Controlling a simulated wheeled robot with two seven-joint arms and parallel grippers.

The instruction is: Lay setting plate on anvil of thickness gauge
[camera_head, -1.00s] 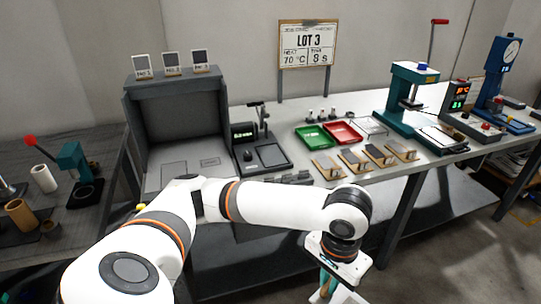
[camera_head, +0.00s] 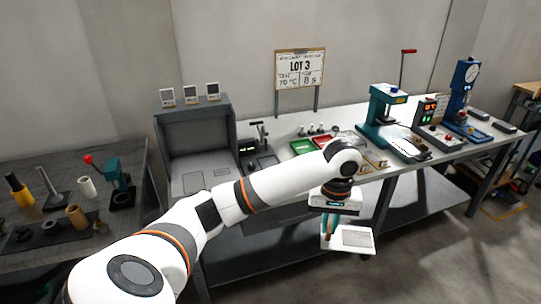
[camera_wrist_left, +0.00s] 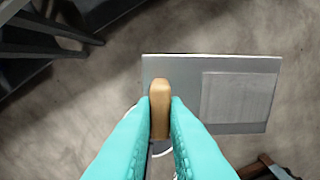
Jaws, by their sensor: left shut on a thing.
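A flat light plate (camera_head: 357,238) with a darker grey rectangle, seemingly the setting plate, hangs from my left gripper (camera_head: 331,222) in the head view. In the left wrist view the teal fingers (camera_wrist_left: 160,120) are shut on the plate's wooden grip (camera_wrist_left: 160,98), and the plate (camera_wrist_left: 185,70) extends beyond them, over the floor. The plate is in front of the bench and below its top. The thickness gauge (camera_head: 247,149), with a small green display and a lever, stands on the bench beside the grey booth. Its dark anvil (camera_head: 266,161) looks bare. My right gripper is not in view.
Green (camera_head: 302,147) and red (camera_head: 326,140) trays lie right of the gauge. A teal press (camera_head: 381,115) and a blue dial stand (camera_head: 464,95) are farther right. The grey booth (camera_head: 194,145) borders the gauge on the left. The bench's front edge lies behind my arm.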

